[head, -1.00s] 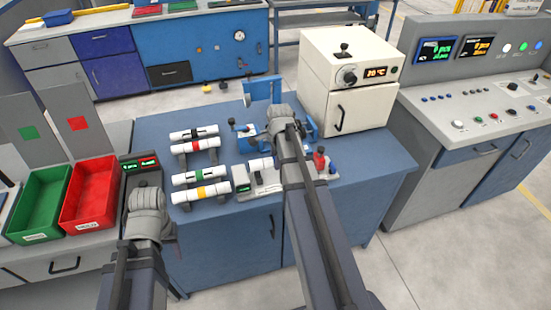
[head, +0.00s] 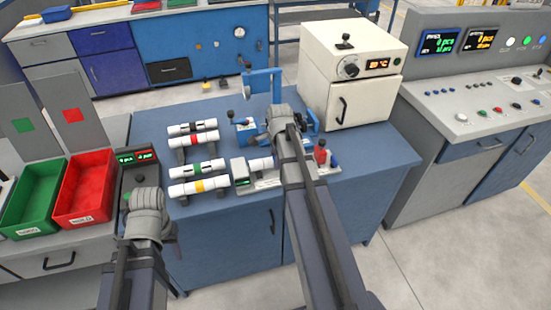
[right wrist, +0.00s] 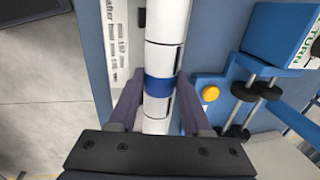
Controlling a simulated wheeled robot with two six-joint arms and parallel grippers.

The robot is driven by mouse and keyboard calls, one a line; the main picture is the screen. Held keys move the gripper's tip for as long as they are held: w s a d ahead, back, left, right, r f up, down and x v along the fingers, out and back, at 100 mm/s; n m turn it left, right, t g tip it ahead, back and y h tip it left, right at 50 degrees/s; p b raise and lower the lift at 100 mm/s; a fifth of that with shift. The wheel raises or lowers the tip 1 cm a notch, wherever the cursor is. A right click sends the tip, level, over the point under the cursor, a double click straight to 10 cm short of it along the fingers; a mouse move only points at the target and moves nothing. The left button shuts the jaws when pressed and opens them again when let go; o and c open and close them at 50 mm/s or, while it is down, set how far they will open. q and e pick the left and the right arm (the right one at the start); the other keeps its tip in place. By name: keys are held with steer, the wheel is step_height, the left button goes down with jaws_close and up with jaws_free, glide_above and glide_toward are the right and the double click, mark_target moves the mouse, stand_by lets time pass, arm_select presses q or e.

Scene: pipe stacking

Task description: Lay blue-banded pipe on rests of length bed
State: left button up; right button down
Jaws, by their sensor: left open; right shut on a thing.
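The blue-banded pipe (right wrist: 166,30) is white, with a blue band lying between the fingers of my right gripper (right wrist: 160,88), which is shut on it. In the head view a white end of the pipe (head: 261,164) shows left of my right wrist, over the length bed (head: 243,186). The wrist hides the rest. A labelled strip of the bed (right wrist: 120,40) runs beside the pipe in the right wrist view. I cannot tell whether the pipe touches the rests. My left gripper (head: 146,198) is open, left of the pipe rack, its fingers mostly hidden.
White pipes with black, red, green and yellow bands (head: 199,186) lie on a rack to the left. A blue fixture (right wrist: 215,95) with a yellow button stands close right of the pipe. A white oven (head: 350,75) stands behind. Red (head: 88,190) and green (head: 33,198) bins are left.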

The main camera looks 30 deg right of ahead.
steer(key=shift+f+b, duration=0.5)
steer(key=shift+c, duration=1.3)
jaws_free()
steer(key=r+p, duration=0.2)
steer(key=s+r+p, duration=0.1)
steer(key=r+p, duration=0.4)
steer(key=shift+s+a+r+p, duration=0.15)
steer(key=shift+s+r+p, duration=0.1)
steer(key=shift+r+p, duration=0.15)
steer(key=shift+f, duration=0.1)
